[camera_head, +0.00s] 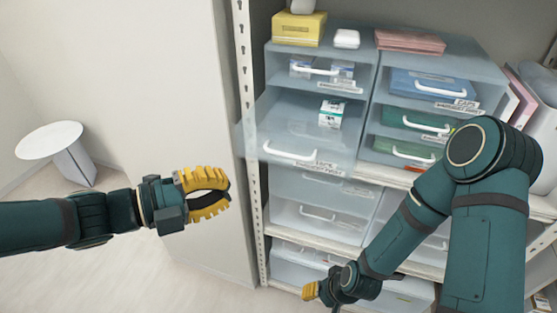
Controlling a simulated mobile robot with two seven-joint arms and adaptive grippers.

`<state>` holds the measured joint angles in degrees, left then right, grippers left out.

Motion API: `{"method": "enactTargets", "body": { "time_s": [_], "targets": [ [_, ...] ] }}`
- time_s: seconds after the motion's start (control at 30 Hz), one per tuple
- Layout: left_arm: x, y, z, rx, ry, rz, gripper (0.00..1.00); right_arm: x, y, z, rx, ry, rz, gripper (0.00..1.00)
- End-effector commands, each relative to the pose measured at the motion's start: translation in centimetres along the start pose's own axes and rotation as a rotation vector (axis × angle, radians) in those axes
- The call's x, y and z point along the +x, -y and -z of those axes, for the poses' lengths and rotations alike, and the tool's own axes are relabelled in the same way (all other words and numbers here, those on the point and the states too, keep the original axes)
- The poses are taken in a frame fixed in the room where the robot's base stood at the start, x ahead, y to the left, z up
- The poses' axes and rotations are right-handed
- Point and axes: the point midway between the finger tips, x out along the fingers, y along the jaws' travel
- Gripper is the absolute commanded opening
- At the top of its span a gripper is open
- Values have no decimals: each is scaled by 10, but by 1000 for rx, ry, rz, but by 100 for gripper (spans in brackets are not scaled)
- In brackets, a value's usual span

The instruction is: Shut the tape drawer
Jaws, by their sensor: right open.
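The tape drawer (290,149) is a clear bluish plastic drawer with a white handle and a label on its front. It is pulled well out of the left column of the shelf unit, in its second row. A small white and green box (331,113) stands inside it.
Other drawers stand above, below and to the right, including one with blue contents (430,84). A metal upright (245,90) edges the shelf. A white round table (48,140) stands far left.

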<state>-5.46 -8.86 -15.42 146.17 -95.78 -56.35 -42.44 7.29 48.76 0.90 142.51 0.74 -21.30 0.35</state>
Motion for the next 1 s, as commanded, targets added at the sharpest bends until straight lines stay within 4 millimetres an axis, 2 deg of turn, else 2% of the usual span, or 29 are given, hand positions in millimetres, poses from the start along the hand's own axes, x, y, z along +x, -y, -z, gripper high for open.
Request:
{"method": "enactTargets", "body": {
  "time_s": [0.13,0.27,0.67,0.8,1.0],
  "targets": [
    [5,1,4,28,-16,-2,0,1,0,0,0,0,0,47],
    [22,0,5,25,-17,-4,0,3,-1,-1,0,3,0,47],
    [100,-1,5,22,-16,-4,0,12,-5,-6,-3,12,1,47],
    [114,0,-10,21,-11,-3,0,12,-4,-6,-4,13,1,47],
    [125,1,-21,21,-11,-2,0,11,-4,-6,-3,12,1,47]
  ]
}}
